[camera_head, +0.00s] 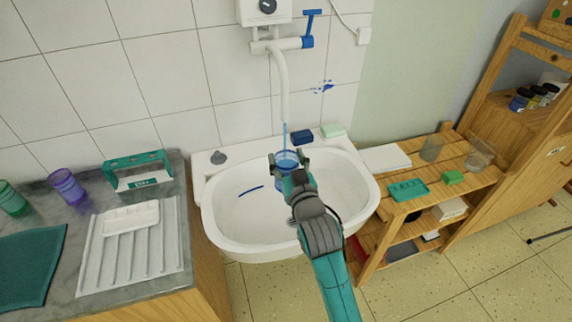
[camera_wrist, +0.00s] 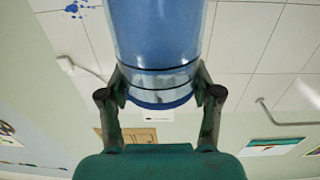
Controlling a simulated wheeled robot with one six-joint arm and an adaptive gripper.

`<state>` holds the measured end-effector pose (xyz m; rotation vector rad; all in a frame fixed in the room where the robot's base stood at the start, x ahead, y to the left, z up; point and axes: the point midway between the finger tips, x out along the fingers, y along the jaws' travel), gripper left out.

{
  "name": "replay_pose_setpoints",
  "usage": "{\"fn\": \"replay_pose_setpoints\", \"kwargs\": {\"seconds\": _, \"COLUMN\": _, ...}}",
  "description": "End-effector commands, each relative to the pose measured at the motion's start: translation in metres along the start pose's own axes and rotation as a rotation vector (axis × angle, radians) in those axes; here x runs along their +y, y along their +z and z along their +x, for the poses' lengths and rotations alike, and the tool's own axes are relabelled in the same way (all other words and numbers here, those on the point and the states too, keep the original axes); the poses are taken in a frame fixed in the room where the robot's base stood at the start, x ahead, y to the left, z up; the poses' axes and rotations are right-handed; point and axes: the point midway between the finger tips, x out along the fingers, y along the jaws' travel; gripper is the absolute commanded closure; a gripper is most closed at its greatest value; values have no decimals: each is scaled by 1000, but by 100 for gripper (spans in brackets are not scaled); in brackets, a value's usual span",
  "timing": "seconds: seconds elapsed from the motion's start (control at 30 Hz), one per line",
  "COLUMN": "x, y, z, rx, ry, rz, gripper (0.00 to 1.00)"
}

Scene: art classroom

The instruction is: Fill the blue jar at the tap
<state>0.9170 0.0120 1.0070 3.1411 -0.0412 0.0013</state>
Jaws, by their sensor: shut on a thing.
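The blue jar (camera_head: 287,158) is held over the white sink (camera_head: 225,211), under the tap's spout (camera_head: 283,95). My gripper (camera_head: 289,163) is shut around it, one finger on each side. A thin blue stream (camera_head: 285,134) runs from the spout's end down to the jar. The tap has a blue handle (camera_head: 308,42). In the wrist view the blue jar (camera_wrist: 158,35) fills the top middle, between the fingers of my gripper (camera_wrist: 161,92). I cannot tell the level of water inside.
A dark blue block (camera_head: 302,137) and a pale green block (camera_head: 333,130) lie on the sink's back ledge. A wooden shelf (camera_head: 425,206) stands right.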

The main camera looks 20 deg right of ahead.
Motion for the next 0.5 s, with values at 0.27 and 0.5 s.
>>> {"fn": "replay_pose_setpoints", "kwargs": {"seconds": 0.27, "x": -5, "y": 0, "z": -19, "rx": 0, "ry": 0, "rz": 0, "gripper": 83}}
{"fn": "replay_pose_setpoints", "kwargs": {"seconds": 0.5, "x": -8, "y": 0, "z": -31, "rx": 0, "ry": -1, "rz": 0, "gripper": 83}}
